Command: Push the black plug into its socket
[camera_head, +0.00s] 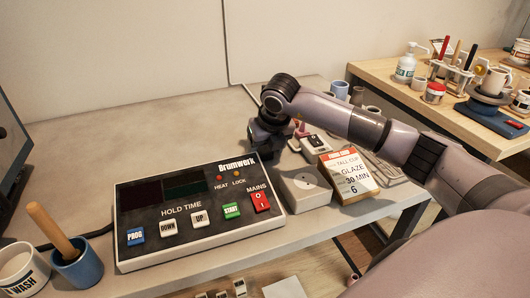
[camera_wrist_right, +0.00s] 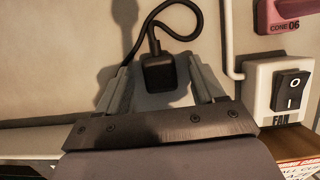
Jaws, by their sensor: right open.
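The black plug (camera_wrist_right: 160,73) shows in the right wrist view, with its black cable looping up from its top. It is between the two fingers of my right gripper (camera_wrist_right: 160,88), which are spread apart with a gap on either side of it. In the head view my right gripper (camera_head: 268,145) points down over the table behind the control box and hides the plug. I cannot make out the socket in either view. My left gripper is not in view.
A fan switch (camera_wrist_right: 291,88) and a pink cone block (camera_wrist_right: 285,14) are right of the plug. The Brumwerk control box (camera_head: 195,210), a pale box (camera_head: 308,192) and a glaze card (camera_head: 347,177) stand nearer the table's front. The table's back left (camera_head: 120,130) is clear.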

